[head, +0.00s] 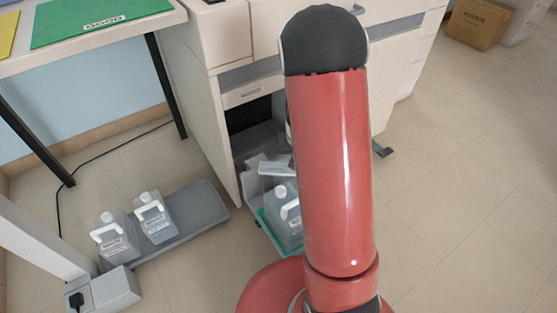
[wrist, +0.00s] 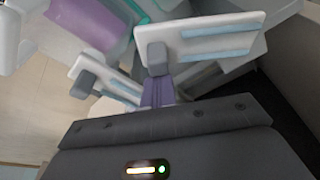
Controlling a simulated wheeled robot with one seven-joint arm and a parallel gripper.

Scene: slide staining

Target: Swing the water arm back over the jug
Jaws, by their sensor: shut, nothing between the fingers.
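A white bar with a light-blue strip and a grey end block, likely the water arm (wrist: 215,38), crosses the top of the wrist view. A second similar bar (wrist: 108,85) lies lower left; I cannot tell which is which for certain. My gripper (wrist: 158,82) is shut and empty, its tips close to the upper bar's grey block; contact is unclear. In the head view a pale jug (head: 283,215) stands on a teal tray (head: 262,228) at the cabinet opening, under white and grey pieces. My red arm hides the gripper and part of the jug.
The cabinet (head: 210,115) stands close around the opening. Two white-handled jugs (head: 115,238) (head: 153,217) stand on a grey floor platform (head: 205,205) at left. A table (head: 160,20) is at upper left. The floor (head: 470,190) at right is clear.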

